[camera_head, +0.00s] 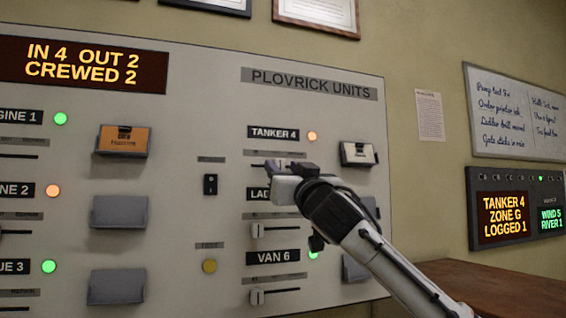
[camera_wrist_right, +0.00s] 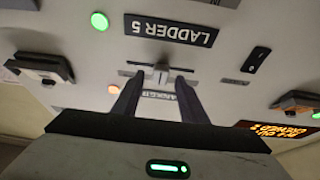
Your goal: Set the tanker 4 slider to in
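The TANKER 4 label (camera_head: 273,133) is on the panel in the head view, with an orange lamp (camera_head: 312,136) beside it. Its slider track (camera_head: 256,165) lies below, and my right gripper (camera_head: 272,166) covers its knob there. The two dark fingers of my right gripper (camera_wrist_right: 158,80) are apart, one on each side of the knob. I cannot tell whether either touches it. My left gripper is not in view.
The LADDER 5 label (camera_wrist_right: 170,30) and a green lamp (camera_wrist_right: 99,21) are close by. The VAN 6 slider (camera_head: 257,297) is lower on the panel. A black rocker switch (camera_head: 210,184) is to the left and a card holder (camera_head: 358,153) to the right. The status screen (camera_head: 503,217) reads TANKER 4.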

